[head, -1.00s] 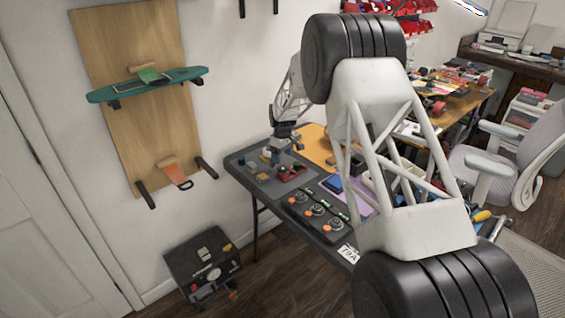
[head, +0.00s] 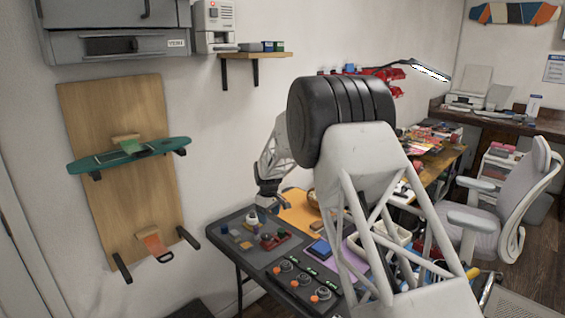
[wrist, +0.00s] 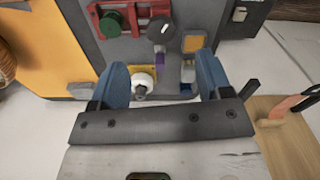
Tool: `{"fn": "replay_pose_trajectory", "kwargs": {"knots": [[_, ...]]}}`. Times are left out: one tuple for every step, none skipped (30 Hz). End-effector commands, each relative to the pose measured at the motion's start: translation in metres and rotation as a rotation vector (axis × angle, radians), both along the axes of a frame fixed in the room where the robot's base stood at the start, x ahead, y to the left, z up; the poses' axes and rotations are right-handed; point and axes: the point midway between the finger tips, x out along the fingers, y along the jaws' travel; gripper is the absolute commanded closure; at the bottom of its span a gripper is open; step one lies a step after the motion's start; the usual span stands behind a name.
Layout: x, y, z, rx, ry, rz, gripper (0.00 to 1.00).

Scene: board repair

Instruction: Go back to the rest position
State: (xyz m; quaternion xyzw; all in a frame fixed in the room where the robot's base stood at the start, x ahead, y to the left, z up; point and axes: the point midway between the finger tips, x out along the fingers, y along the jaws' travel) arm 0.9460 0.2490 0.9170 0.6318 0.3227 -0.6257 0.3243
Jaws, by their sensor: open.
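My gripper (wrist: 163,78) is open, with its two blue fingers spread apart in the wrist view. No held object shows between them. In the head view my gripper (head: 268,200) is above the far left part of the dark work table (head: 226,232). Beyond the fingertips in the wrist view are a white round piece (wrist: 143,80), a black-topped knob (wrist: 160,30) and a purple piece (wrist: 161,54). A red holder (wrist: 132,18) with a green cylinder (wrist: 111,23) lies farther off. My arm hides part of the table in the head view.
An orange mat (head: 297,218), a purple mat (head: 348,262) and a row of dials (head: 300,280) occupy the table. A wooden panel with a green board (head: 130,155) hangs on the left wall. A grey chair (head: 480,215) stands at right.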

Motion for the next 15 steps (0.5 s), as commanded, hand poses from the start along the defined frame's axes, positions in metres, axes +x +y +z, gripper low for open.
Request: {"fn": "replay_pose_trajectory", "kwargs": {"knots": [[-0.006, -0.006, 0.012, 0.002, -0.005, -0.013, 0.28], [-0.009, -0.009, 0.017, 0.002, -0.008, -0.021, 0.28], [-0.015, -0.014, 0.026, 0.003, -0.01, -0.033, 0.28], [-0.019, -0.018, 0.033, 0.003, -0.013, -0.044, 0.28], [-0.023, -0.022, 0.04, 0.004, -0.015, -0.054, 0.28], [-0.03, -0.028, 0.049, 0.005, -0.019, -0.068, 0.28], [-0.035, -0.032, 0.056, 0.006, -0.021, -0.078, 0.28], [-0.041, -0.036, 0.062, 0.007, -0.022, -0.09, 0.28], [-0.048, -0.041, 0.071, 0.008, -0.027, -0.104, 0.28], [-0.054, -0.045, 0.077, 0.008, -0.028, -0.115, 0.28], [-0.059, -0.05, 0.084, 0.009, -0.031, -0.126, 0.28], [-0.067, -0.055, 0.093, 0.01, -0.034, -0.141, 0.28], [-0.073, -0.059, 0.1, 0.011, -0.037, -0.152, 0.28], [-0.078, -0.064, 0.105, 0.012, -0.039, -0.163, 0.28], [-0.087, -0.069, 0.113, 0.013, -0.042, -0.178, 0.28]]}}
